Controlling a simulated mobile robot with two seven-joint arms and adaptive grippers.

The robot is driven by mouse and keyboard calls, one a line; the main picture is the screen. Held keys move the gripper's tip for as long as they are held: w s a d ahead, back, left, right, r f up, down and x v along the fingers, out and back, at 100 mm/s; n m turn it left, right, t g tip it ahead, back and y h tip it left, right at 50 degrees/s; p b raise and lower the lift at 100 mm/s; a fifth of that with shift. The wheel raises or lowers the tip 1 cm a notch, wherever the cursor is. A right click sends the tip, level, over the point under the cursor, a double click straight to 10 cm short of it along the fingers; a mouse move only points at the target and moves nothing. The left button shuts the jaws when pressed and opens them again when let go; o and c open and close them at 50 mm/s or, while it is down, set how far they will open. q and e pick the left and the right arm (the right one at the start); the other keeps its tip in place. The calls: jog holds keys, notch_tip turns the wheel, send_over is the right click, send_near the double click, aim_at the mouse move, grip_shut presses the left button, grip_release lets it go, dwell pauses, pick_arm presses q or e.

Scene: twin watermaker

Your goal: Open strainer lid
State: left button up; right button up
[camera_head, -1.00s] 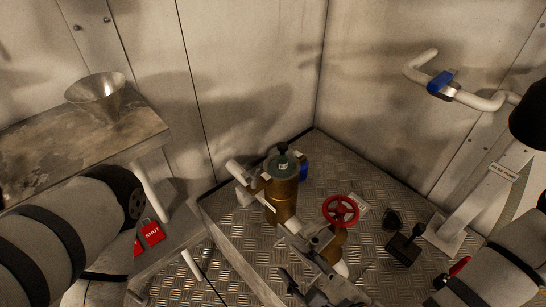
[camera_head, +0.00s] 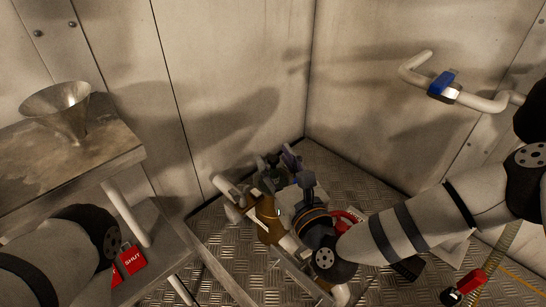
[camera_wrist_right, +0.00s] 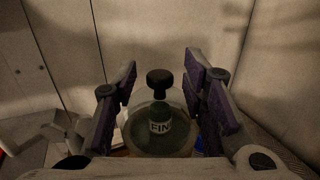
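The strainer is a brass cylinder (camera_head: 267,222), partly hidden by my right arm in the head view. Its green lid (camera_head: 270,184) is mostly covered there. In the right wrist view the lid (camera_wrist_right: 153,140) is seen with its black knob (camera_wrist_right: 160,79) upright and a label reading "FIN". My right gripper (camera_head: 282,167) is at the strainer's top. In the wrist view its purple-padded fingers (camera_wrist_right: 161,100) stand apart on either side of the knob, with visible gaps. My left gripper is out of view; only part of that arm shows.
A metal funnel (camera_head: 62,108) stands on a bench (camera_head: 60,160) at the left. Red SHUT tags (camera_head: 132,258) lie below it. A red handwheel (camera_head: 345,218) is partly hidden beside my right arm. A wall pipe with a blue-handled valve (camera_head: 441,83) is at upper right.

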jog(key=shift+x, duration=0.85)
jog(key=shift+c, duration=0.4)
grip_shut()
